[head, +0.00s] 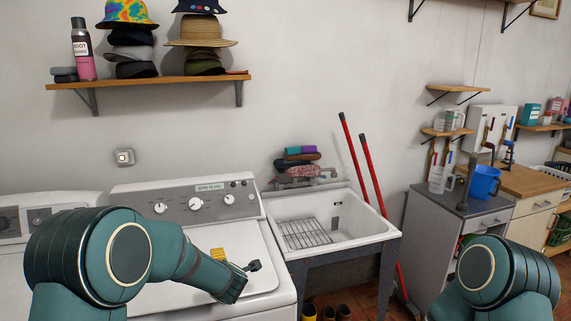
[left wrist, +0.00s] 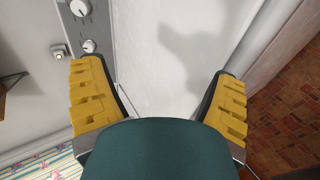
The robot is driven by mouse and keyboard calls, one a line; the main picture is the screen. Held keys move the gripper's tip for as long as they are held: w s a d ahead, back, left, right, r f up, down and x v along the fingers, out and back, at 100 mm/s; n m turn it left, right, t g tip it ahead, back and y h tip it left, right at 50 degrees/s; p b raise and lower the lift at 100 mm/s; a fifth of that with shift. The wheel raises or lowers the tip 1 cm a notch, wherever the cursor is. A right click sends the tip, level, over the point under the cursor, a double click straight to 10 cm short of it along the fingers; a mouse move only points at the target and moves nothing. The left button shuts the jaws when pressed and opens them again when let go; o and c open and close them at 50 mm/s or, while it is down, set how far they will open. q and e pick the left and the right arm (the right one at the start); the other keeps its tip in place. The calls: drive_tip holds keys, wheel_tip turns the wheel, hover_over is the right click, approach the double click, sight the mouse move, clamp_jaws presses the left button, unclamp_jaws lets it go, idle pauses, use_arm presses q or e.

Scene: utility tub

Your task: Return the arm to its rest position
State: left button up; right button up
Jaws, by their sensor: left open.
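My left arm (head: 140,255) comes in from the left, and its gripper (head: 236,262) is over the white lid of the washing machine (head: 165,290). In the left wrist view the two yellow-padded fingers (left wrist: 158,105) are spread wide with nothing between them. White lid surface and a shadow lie beyond them. The gap between the gripper and the lid is hard to judge. My right arm (head: 490,275) shows at the lower right; its gripper is out of view.
A white utility tub (head: 380,228) with a wire rack (head: 308,234) stands right of the washer. Red-handled tools (head: 372,175) lean behind it. A grey cabinet (head: 425,235) with a blue bucket (head: 485,182) stands further right. A shelf with hats (head: 150,83) hangs above.

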sight(220, 310)
use_arm(q)
drive_tip(key=s+f+m, duration=0.1)
drive_tip(key=f, duration=0.2)
drive_tip(key=s+f+m+g+h, duration=0.1)
drive_tip(key=s+f+m, duration=0.1)
drive_tip(key=f, duration=0.1)
drive_tip(key=s+f+m, duration=0.1)
drive_tip(key=f+m, duration=0.1)
drive_tip(key=f, duration=0.1)
drive_tip(key=shift+s+f+g+h, duration=0.2)
drive_tip(key=shift+g+h, duration=0.1)
drive_tip(key=shift+h, duration=0.1)
drive_tip(key=s+d+f+m+g+h, duration=0.2)
drive_tip(key=s+f+m, duration=0.2)
drive_tip(key=s, duration=0.5)
drive_tip(key=s+d+f+m+g+h, duration=0.2)
drive_tip(key=s+m, duration=0.4)
drive_tip(key=s, duration=0.3)
drive_tip(key=s+d+f+m+g+h, duration=0.2)
drive_tip(key=s+f+m, duration=0.3)
drive_tip(key=s, duration=0.4)
drive_tip(key=shift+d+f+g, duration=0.4)
drive_tip(key=shift+d+f, duration=0.25)
drive_tip(key=shift+d, duration=0.15)
drive_tip(key=shift+a, duration=0.15)
